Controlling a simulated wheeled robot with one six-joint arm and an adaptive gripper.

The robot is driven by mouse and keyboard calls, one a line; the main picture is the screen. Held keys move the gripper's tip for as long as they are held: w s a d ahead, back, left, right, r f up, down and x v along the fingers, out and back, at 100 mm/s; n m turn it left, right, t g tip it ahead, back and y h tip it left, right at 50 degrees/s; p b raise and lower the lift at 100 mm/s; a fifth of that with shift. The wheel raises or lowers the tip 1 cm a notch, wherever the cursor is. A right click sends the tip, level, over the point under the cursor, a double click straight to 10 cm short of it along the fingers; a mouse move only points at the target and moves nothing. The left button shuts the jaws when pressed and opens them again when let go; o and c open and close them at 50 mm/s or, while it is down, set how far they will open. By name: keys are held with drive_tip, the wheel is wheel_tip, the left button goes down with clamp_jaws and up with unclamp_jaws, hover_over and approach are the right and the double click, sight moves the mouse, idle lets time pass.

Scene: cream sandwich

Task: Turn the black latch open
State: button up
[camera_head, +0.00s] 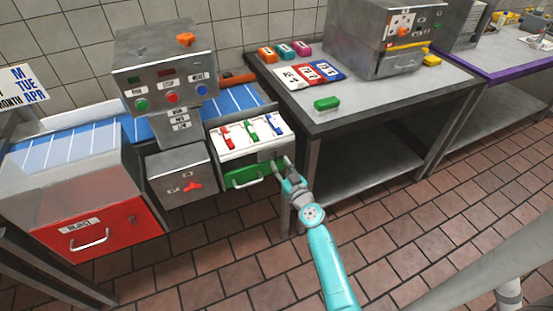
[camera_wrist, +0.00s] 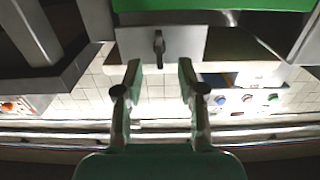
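The black latch (camera_wrist: 158,45) is a small dark upright lever on a grey metal plate (camera_wrist: 185,42), seen in the wrist view. My gripper (camera_wrist: 158,70) is open, with its two fingers apart and nothing between them. The latch lies just beyond the fingertips, roughly centred between them, and appears apart from both. In the head view my gripper (camera_head: 284,165) is at the right end of the green drawer (camera_head: 238,178), near the grey plate (camera_head: 271,155). The latch itself is too small or hidden to make out there.
A white panel (camera_head: 225,152) with red, green and blue switches lies above the green drawer. A metal table (camera_head: 384,98) with a green block (camera_head: 327,103) is right.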

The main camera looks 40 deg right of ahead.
sight(276, 157)
drive_tip(key=shift+x, duration=2.05)
clamp_jaws()
